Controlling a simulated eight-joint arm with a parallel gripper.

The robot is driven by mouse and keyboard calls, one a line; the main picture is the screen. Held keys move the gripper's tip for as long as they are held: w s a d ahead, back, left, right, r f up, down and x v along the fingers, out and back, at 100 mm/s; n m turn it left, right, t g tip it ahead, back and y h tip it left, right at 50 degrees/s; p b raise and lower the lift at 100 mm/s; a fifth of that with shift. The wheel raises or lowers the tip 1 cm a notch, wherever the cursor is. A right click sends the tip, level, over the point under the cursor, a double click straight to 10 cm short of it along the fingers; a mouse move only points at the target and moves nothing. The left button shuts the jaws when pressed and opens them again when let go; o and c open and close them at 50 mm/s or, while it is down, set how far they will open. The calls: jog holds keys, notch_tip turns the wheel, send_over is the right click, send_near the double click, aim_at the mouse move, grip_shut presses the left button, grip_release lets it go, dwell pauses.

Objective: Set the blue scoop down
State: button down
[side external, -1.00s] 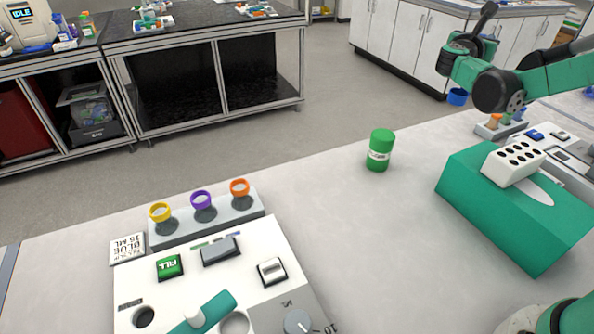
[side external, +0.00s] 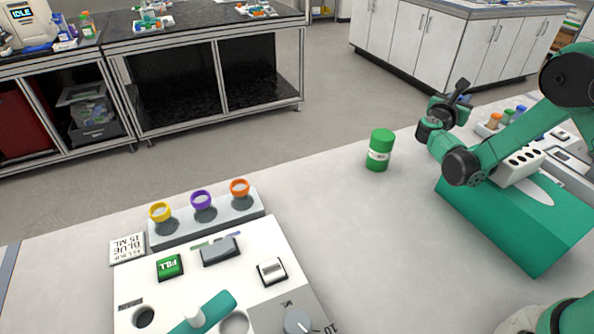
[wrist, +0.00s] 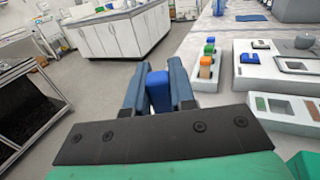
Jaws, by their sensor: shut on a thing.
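My gripper (wrist: 160,70) is shut on the blue scoop (wrist: 157,92), which shows as a blue block between the two dark blue fingers in the wrist view. In the side external view my gripper is over the right part of the bench, to the right of and above a green labelled bottle (side external: 379,152). The scoop cannot be made out there; the arm seems to hide it. In the wrist view the floor lies behind the scoop, and the bench edge is to the right.
A rack with orange, green and blue caps (side external: 494,121) stands at right, near a green box (side external: 500,215) bearing a white holed block (side external: 519,165). At left are a white dispenser panel (side external: 245,275) and a grey rack (side external: 222,222) with yellow, purple and orange rings. The bench middle is clear.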

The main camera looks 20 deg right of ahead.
jog(key=shift+f, duration=0.1)
jog(key=c, duration=0.7)
grip_release()
jog(key=shift+c, duration=0.2)
